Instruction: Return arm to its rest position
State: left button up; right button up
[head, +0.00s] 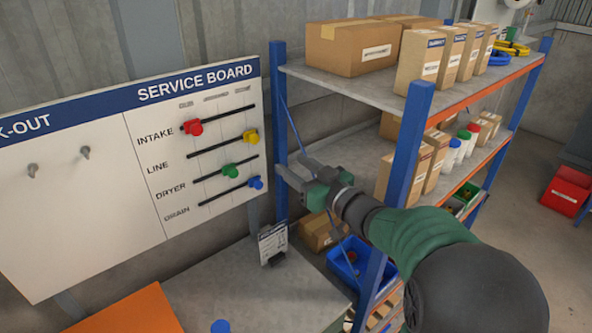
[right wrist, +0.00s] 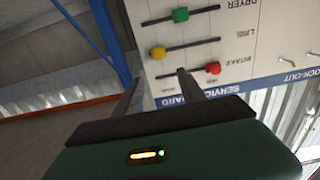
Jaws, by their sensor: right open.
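My right gripper (head: 287,180) is open and empty in the head view, in front of the blue shelf post and to the right of the service board (head: 80,220). Its two fingers also show apart in the right wrist view (right wrist: 158,85), with the board beyond them. The board carries sliders on dark rails: a red knob (head: 192,127) at left, a yellow knob (head: 251,137) at right, a green knob (head: 230,170) near the middle and a blue knob (head: 256,183) at right. My left gripper is not in view.
A blue and orange shelf rack (head: 405,140) with cardboard boxes (head: 355,47) stands close around my right arm. A grey bench (head: 240,290) below holds a small sign (head: 272,241). A blue bin (head: 350,265) sits low in the rack. A red box (head: 567,190) is at far right.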

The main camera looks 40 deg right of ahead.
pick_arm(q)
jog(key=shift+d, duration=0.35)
pick_arm(e)
jog(key=shift+d+f, duration=0.1)
jog(key=shift+d, duration=0.3)
jog(key=a+f+m+g+h+b, duration=0.1)
jog(key=a+f+g, duration=0.35)
jog(key=f, duration=0.45)
jog(key=a+f+g+h, duration=0.1)
jog(key=a+f+g, duration=0.3)
jog(key=f, duration=0.5)
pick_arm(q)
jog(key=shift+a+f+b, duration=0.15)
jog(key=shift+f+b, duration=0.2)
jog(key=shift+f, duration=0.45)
pick_arm(e)
jog(key=s+a+f+n+g+y, duration=0.1)
jog(key=s+a+f+g+y, duration=0.2)
jog(key=s+a+f+g, duration=0.4)
jog(key=s+a+f, duration=0.6)
jog(key=s+a, duration=0.1)
jog(key=a, duration=0.1)
jog(key=shift+n, duration=0.3)
